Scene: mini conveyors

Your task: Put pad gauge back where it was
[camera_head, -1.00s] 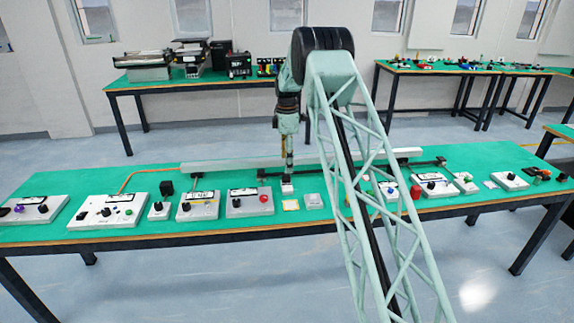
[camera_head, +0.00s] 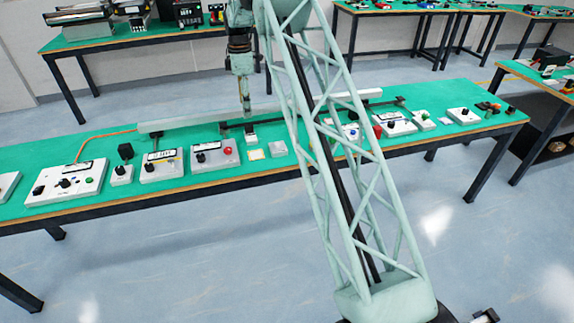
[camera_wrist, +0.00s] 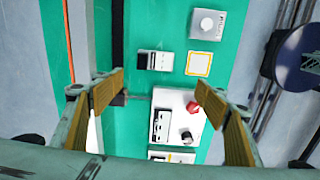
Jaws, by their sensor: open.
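My gripper (camera_head: 245,108) hangs over the rear middle of the green bench. In the wrist view its two yellow-padded fingers (camera_wrist: 160,84) stand wide apart with nothing between them. A small white block with a black end (camera_wrist: 155,61) sits on the bench near the fingertips; it also shows below the gripper in the head view (camera_head: 250,138). I cannot tell for certain which of these is the pad gauge.
A white box with a red button (camera_wrist: 178,112) stands close to the fingers. A long pale conveyor rail (camera_head: 180,120) runs along the back of the bench (camera_head: 200,192). More control boxes line both sides. Bare green surface lies around the small blocks.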

